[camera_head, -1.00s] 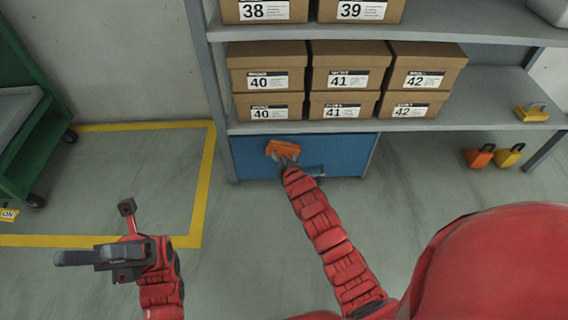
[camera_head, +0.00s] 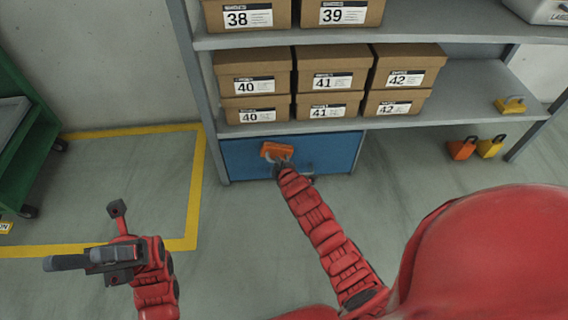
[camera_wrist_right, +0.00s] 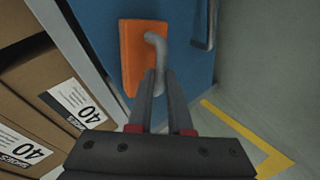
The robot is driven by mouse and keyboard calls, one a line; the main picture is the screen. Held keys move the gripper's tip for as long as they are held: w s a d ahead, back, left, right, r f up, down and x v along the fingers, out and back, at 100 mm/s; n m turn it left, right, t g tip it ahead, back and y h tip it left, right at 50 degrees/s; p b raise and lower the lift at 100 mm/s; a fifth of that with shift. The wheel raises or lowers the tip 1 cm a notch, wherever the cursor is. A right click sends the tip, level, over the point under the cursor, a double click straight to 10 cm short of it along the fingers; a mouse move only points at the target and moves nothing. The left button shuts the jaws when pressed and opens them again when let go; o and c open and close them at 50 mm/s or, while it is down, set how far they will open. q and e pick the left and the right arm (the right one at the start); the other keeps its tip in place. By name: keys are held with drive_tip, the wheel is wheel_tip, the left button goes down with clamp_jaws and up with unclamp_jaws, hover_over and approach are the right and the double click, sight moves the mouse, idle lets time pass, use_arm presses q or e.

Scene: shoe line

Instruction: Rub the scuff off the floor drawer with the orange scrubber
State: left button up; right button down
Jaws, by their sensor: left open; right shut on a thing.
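The floor drawer (camera_head: 240,158) is the blue front under the shelf; it also shows in the right wrist view (camera_wrist_right: 185,25). The orange scrubber (camera_head: 277,150) is in front of the blue face; it appears as an orange block with a grey curved handle in the right wrist view (camera_wrist_right: 133,50). My right gripper (camera_head: 281,166) is shut on the scrubber's handle. The scrubber lies flat against or very near the drawer face; I cannot tell which. No scuff is visible. My left gripper (camera_head: 80,258) is open and empty over the floor at the lower left.
The grey shelf unit (camera_head: 420,123) stands above the drawer and holds several shoe boxes (camera_head: 330,80). Orange and yellow padlock-shaped things (camera_head: 462,149) stand on the floor to the right. A green cart (camera_head: 40,130) is at the far left. The floor in between is clear.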

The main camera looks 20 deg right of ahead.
drive_tip(key=shift+w+a+r, duration=0.2)
drive_tip(key=shift+w+a, duration=0.05)
drive_tip(key=shift+a, duration=0.15)
drive_tip(key=shift+w+a+r, duration=0.2)
drive_tip(key=shift+a, duration=0.2)
drive_tip(key=shift+s+a, duration=0.15)
drive_tip(key=shift+s, duration=0.05)
drive_tip(key=shift+s+a+f+p, duration=0.1)
drive_tip(key=shift+s+a+p, duration=0.1)
drive_tip(key=shift+s, duration=0.75)
drive_tip(key=shift+s+a+f+p, duration=0.1)
drive_tip(key=shift+s+a+p, duration=0.1)
drive_tip(key=shift+s, duration=0.7)
drive_tip(key=shift+s+a+f+p, duration=0.1)
drive_tip(key=shift+s+a+p, duration=0.1)
drive_tip(key=shift+s, duration=0.75)
drive_tip(key=s, duration=0.3)
drive_tip(key=shift+a, duration=0.4)
